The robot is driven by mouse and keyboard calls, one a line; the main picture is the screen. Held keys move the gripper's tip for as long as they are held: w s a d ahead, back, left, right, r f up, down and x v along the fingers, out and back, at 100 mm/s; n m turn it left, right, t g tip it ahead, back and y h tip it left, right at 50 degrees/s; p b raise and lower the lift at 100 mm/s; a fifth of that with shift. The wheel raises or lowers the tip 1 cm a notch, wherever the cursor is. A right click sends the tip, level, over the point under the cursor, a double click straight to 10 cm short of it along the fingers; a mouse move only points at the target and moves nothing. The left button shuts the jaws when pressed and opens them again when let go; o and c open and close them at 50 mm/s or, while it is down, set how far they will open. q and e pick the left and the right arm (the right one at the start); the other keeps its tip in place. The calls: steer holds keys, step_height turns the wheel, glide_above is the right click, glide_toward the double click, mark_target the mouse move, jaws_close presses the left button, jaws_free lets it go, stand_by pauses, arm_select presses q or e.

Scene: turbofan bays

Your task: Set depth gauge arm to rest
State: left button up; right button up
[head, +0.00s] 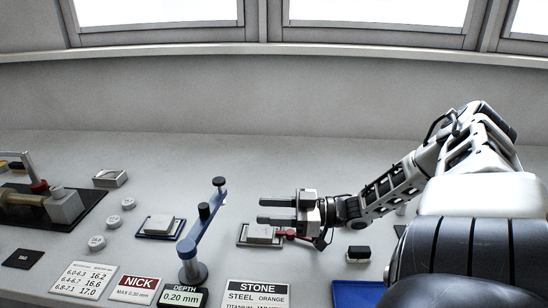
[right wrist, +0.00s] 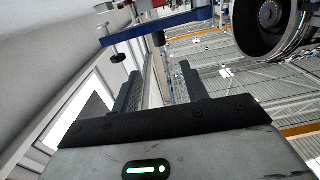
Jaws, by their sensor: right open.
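The depth gauge has a blue arm (head: 207,222) on a grey post (head: 192,268), with black knobs on the arm. The arm slants up and to the right from the post, between two pads with pale blocks. Its display (head: 183,297) reads DEPTH 0.20 mm. My right gripper (head: 262,211) is open and empty, its fingers pointing left toward the arm with a gap between. In the right wrist view the fingers (right wrist: 158,72) are apart, and the blue arm (right wrist: 165,24) with its black knobs shows beyond them, not between them. My left gripper is not in view.
A pale block on a blue-edged pad (head: 160,227) lies left of the gauge. Another block on a dark pad (head: 262,236) lies below my right gripper, beside a red-handled item (head: 288,233). NICK (head: 138,289) and STONE (head: 257,293) cards lie in front. The back of the bench is clear.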

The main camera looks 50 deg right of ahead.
steer(key=shift+s+d, duration=0.25)
steer(key=shift+s, duration=0.05)
